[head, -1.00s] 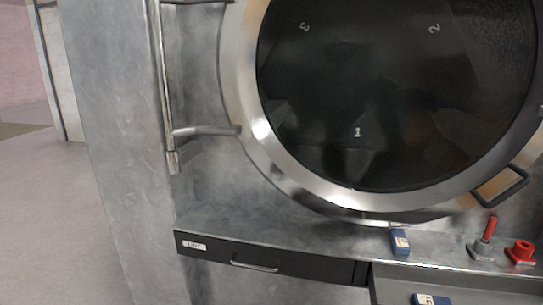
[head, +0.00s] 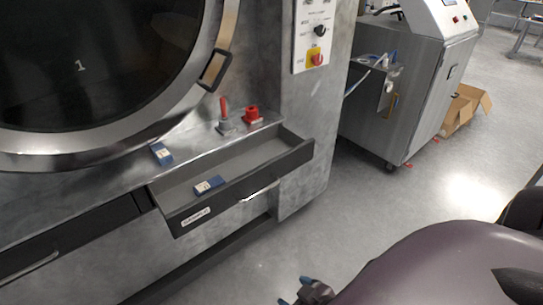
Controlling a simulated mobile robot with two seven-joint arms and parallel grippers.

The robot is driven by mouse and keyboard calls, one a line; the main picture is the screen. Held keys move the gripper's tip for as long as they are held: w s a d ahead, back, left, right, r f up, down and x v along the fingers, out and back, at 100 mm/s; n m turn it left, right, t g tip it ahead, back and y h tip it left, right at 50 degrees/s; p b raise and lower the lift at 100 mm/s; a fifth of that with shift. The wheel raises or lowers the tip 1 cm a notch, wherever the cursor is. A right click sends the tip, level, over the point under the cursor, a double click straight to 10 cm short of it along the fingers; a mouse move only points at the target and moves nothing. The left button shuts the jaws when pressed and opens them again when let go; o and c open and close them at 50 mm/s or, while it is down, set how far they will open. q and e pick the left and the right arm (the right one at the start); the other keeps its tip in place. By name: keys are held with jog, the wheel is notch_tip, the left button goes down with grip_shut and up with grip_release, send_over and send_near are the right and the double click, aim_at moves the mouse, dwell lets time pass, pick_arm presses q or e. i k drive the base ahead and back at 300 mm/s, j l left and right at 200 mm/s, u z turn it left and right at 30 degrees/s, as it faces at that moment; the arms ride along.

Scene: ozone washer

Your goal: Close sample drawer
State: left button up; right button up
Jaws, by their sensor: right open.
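The sample drawer (head: 290,160) is pulled out from the front of the grey washer (head: 297,100). It is dark, with a white label at its left end and a metal handle (head: 260,192) on its front. A small blue box (head: 209,186) lies inside it. My right gripper (head: 297,290) shows at the bottom edge, partly cut off, with blue-tipped fingers apart. It is empty, in front of and below the drawer, not touching it. My left gripper is not in view.
Another blue box (head: 161,154), a grey-and-red lever (head: 225,118) and a red knob (head: 252,114) sit on the ledge above the drawer. A closed drawer (head: 70,240) is at left. A metal cart (head: 395,110) stands at right. The floor between is clear.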

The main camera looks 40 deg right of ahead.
aim_at(252, 166)
jog(key=z, duration=1)
jog(key=i+l+u, duration=0.35)
jog(key=k+j, duration=0.05)
jog(key=j, duration=0.05)
